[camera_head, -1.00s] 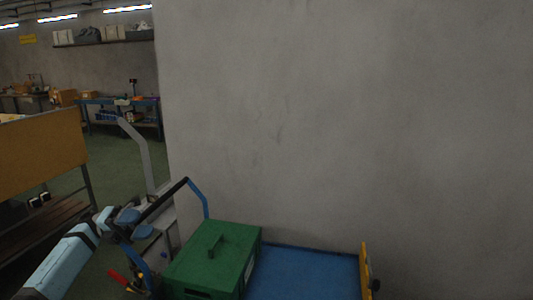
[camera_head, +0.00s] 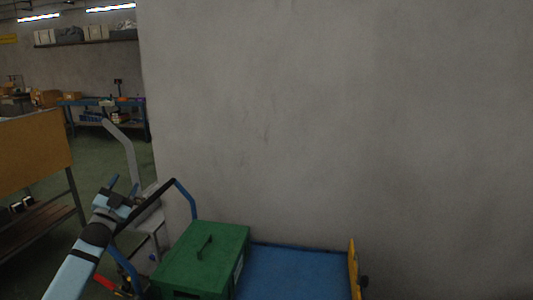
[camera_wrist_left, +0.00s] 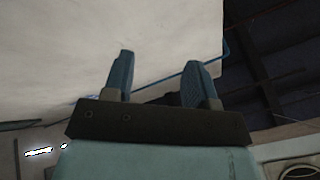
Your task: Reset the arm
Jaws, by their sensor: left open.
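My left arm comes in from the lower left of the head view, with its left gripper (camera_head: 124,186) raised beside the black and blue bar of a trolley. The gripper is open and nothing shows between its fingers. In the left wrist view the two blue fingers (camera_wrist_left: 158,82) stand apart against a pale surface. My right gripper is not in view.
A green box (camera_head: 205,260) with a handle sits at the lower middle, next to a blue platform (camera_head: 290,270) with a yellow end piece (camera_head: 353,268). A grey wall (camera_head: 340,120) stands behind. A brown-panelled bench (camera_head: 30,155) is at left.

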